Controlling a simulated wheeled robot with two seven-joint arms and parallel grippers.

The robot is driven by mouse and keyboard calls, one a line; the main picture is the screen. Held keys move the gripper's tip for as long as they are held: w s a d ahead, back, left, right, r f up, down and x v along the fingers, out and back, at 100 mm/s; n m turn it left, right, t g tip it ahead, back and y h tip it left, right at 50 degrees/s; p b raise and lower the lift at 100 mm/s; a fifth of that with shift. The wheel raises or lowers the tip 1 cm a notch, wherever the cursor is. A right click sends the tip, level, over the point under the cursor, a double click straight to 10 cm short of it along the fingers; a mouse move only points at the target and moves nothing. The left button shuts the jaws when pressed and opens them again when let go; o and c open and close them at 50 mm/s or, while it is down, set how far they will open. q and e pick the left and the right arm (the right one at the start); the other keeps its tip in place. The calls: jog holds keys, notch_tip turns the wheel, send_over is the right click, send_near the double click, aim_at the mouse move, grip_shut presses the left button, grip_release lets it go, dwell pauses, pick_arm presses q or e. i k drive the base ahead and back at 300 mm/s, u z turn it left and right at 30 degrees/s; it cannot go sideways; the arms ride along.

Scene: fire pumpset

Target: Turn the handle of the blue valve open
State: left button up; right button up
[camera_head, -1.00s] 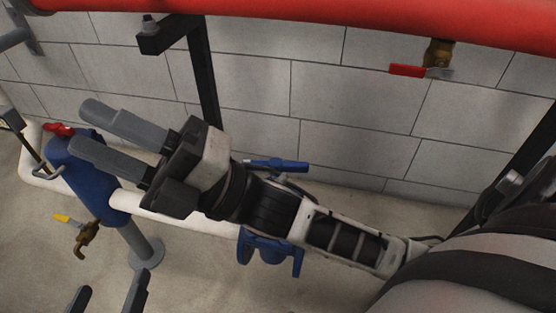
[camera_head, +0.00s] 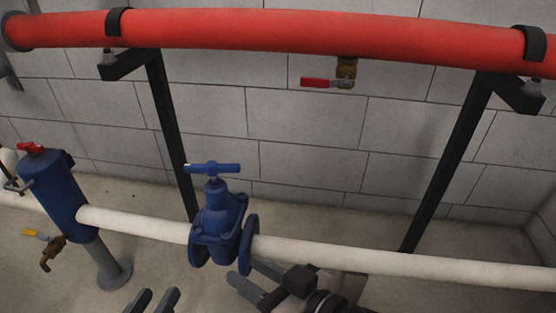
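The blue valve (camera_head: 218,228) sits on the white pipe, in the middle of the picture. Its blue T-shaped handle (camera_head: 212,168) stands on top of the stem, with its bar running left to right. My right gripper (camera_head: 243,269) is open and empty, just below and right of the valve body and lower than the handle. One finger overlaps the right flange in the picture; I cannot tell whether they touch. Only the fingertips of my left gripper (camera_head: 157,294) show at the bottom edge. They are apart with nothing between them, left of and below the valve.
A red pipe (camera_head: 300,32) runs across the top on black brackets (camera_head: 172,130). A red-lever valve (camera_head: 325,82) hangs under it. The white pipe (camera_head: 400,265) crosses below. A blue cylinder (camera_head: 55,195) and a yellow-lever tap (camera_head: 45,250) stand left. Space around the handle is clear.

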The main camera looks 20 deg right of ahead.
aim_at(212, 169)
jog(key=z, duration=1.15)
jog(key=i, duration=0.6)
jog(key=u, duration=1.85)
